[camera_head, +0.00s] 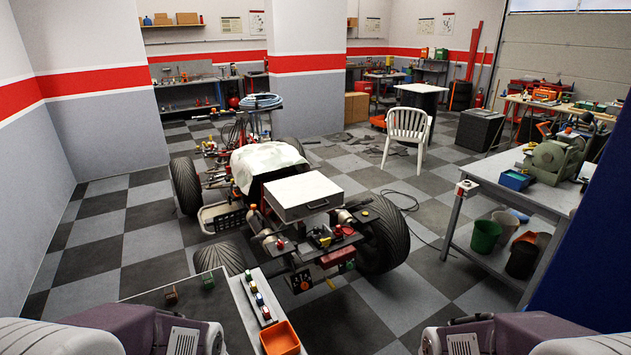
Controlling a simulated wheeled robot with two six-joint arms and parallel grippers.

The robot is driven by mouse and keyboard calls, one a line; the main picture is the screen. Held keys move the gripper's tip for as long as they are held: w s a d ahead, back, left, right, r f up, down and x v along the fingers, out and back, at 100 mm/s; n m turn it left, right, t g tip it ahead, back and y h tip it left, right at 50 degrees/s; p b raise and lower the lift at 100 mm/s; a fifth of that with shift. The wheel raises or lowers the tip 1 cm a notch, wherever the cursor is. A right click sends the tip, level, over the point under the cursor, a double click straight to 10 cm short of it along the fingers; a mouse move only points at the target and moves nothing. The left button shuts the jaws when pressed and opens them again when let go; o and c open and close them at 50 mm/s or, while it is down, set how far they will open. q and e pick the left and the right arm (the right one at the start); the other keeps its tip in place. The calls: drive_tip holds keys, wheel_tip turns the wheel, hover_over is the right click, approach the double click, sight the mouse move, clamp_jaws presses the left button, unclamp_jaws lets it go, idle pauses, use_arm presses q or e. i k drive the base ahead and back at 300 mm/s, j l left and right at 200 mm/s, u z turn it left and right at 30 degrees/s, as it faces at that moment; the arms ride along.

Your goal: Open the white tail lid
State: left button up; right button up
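The white tail lid (302,189) is the flat, pale square panel on top of a box at the rear of the stripped quad (330,252). It lies flat and looks shut, with a dark gap line under its front edge. A small handle or latch shows at the front right of the box. Parts of my two arms show at the bottom left and bottom right corners, but neither gripper is in view. Nothing is seen touching the lid.
A bench with small coloured parts and an orange bin (281,339) stands close in front at lower left. Large tyres (385,232) flank the quad. A workbench (545,190) with a grinder stands at right. A white chair (408,130) stands behind. Checkered floor is open at left.

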sight(298, 196)
drive_tip(key=i+l+u, duration=0.15)
drive_tip(key=i+l, duration=0.5)
drive_tip(key=i, duration=0.15)
drive_tip(key=i+l+u, duration=0.2)
drive_tip(key=i+l, duration=0.5)
drive_tip(key=i+l+u, duration=0.15)
drive_tip(key=i+l, duration=0.55)
drive_tip(key=l, duration=0.15)
